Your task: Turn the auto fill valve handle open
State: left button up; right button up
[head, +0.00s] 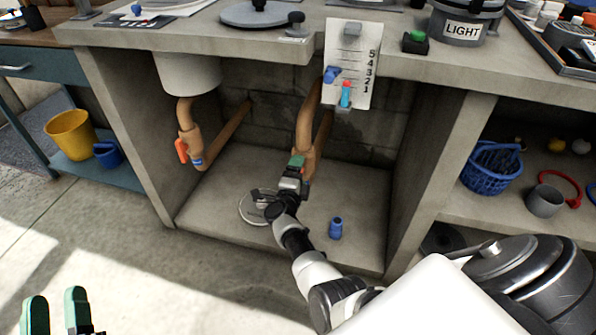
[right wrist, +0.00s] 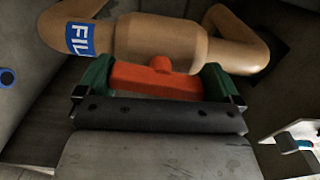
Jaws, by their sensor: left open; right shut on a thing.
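In the right wrist view, a red valve handle (right wrist: 150,80) sits on a tan pipe valve (right wrist: 160,40) with a blue label reading "FIL" (right wrist: 80,39), the rest hidden. The handle runs roughly along the valve body. My right gripper (right wrist: 157,76) has its green fingers at the handle's two ends and is shut on it. In the head view my right gripper (head: 297,166) is at the middle tan pipe (head: 306,125) under the counter, covering most of the handle. My left gripper (head: 56,312) is open and empty at the lower left, far from the valve.
Another tan pipe (head: 186,115) with an orange-red handle (head: 181,151) stands to the left. The concrete counter (head: 290,52) overhangs the bay, and a numbered gauge card (head: 352,60) hangs at its edge. A blue fitting (head: 336,228) and a round drain cover (head: 247,207) are on the bay floor.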

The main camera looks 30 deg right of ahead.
pick_arm(q)
jog(key=shift+w+a+f+g+y, duration=0.1)
jog(key=shift+f+g+y, duration=0.1)
jog(key=shift+f+g, duration=0.25)
jog(key=shift+w+a+f+g+y, duration=0.1)
jog(key=shift+f+g+y, duration=0.1)
jog(key=shift+f+g, duration=0.2)
pick_arm(e)
jog(key=shift+a+f+n, duration=0.15)
jog(key=shift+f+n, duration=0.05)
jog(key=shift+n, duration=0.5)
pick_arm(q)
jog(key=shift+f, duration=0.1)
pick_arm(e)
jog(key=o, duration=0.5)
